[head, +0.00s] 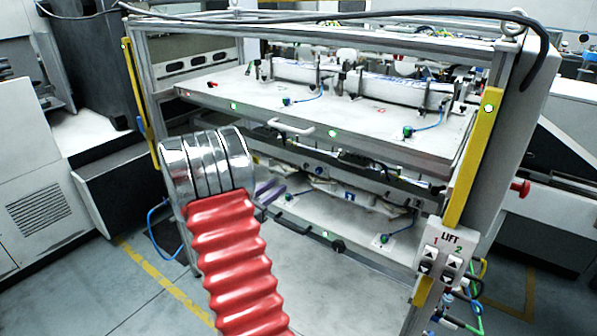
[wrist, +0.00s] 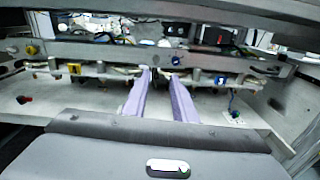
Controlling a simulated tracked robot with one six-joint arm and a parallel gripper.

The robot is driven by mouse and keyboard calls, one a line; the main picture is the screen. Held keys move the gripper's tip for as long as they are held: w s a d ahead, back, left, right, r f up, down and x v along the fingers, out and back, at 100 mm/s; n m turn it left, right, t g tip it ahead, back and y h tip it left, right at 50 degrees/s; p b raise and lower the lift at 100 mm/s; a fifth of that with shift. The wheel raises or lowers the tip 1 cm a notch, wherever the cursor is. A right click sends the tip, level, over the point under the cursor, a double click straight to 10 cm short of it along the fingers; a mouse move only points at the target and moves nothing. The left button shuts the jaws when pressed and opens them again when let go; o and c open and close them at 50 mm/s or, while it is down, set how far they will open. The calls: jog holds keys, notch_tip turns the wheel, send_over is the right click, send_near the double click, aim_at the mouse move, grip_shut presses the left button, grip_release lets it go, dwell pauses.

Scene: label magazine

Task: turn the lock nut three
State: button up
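My gripper (wrist: 160,78) shows in the wrist view as two purple fingers pointing at a metal rail. The fingers are apart with nothing seen between them. In the head view my gripper (head: 270,193) reaches into the lower level of the frame, partly hidden by my arm. Small fittings sit along the rails: a blue one (wrist: 176,61) just beyond the right fingertip, a yellow one (wrist: 74,69) to the left and another blue one (wrist: 220,79) to the right. I cannot tell which of these, if any, is lock nut three.
The upper shelf (head: 375,120) hangs above the lower level. A yellow post (head: 473,155) and the lift switch box (head: 446,262) stand at the right. In the wrist view, a red knob (wrist: 23,99) lies at left and a blue-green fitting (wrist: 232,115) at right on the pale plate.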

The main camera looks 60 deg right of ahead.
aim_at(305, 166)
jog(key=shift+w+d+f+n+t+h, duration=0.2)
jog(key=shift+d+f+n+t+h, duration=0.1)
jog(key=shift+d+f+n, duration=0.25)
jog(key=shift+d, duration=0.15)
jog(key=s+d, duration=0.2)
jog(key=d, duration=1.1)
jog(key=shift+d, duration=0.2)
jog(key=shift+s, duration=0.1)
